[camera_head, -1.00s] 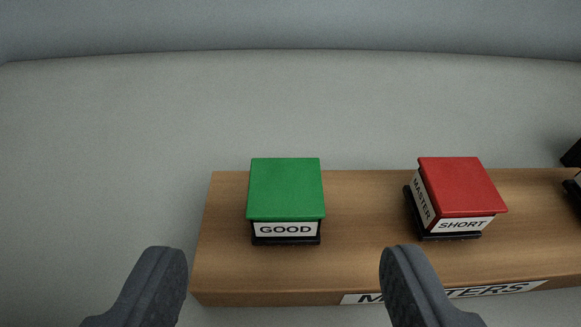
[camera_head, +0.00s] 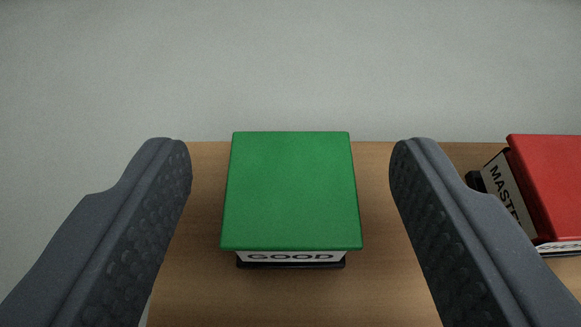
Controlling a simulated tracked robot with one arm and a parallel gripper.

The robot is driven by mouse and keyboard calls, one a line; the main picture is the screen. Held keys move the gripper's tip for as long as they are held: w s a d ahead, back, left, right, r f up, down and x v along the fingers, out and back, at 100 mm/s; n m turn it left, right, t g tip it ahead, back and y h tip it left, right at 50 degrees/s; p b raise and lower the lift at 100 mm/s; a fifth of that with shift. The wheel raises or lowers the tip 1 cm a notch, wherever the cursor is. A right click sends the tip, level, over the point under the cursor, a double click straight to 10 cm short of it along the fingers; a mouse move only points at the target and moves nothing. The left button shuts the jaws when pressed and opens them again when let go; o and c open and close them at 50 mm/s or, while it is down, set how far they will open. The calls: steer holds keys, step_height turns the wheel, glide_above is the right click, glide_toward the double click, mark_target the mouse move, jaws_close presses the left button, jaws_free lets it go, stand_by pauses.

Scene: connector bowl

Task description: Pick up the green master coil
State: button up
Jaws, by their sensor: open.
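The green master coil (camera_head: 290,190) is a block with a flat green top and a white front label reading "GOOD" over a dark base. It sits on the wooden board, near the middle of the view. My gripper (camera_head: 290,165) is open, with one dark padded finger to the left of the coil and one to the right. Gaps show on both sides, and neither finger touches it in the picture. How far the fingertips are above the board is hard to tell.
A red block (camera_head: 553,185) labelled "MASTER" stands on the board at the right, close to my right finger and cut off by the frame edge. The wooden board (camera_head: 205,290) ends behind the coil. Plain grey surface (camera_head: 290,65) lies beyond, clear.

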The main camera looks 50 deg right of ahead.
steer(key=shift+c, duration=0.4)
steer(key=c, duration=1)
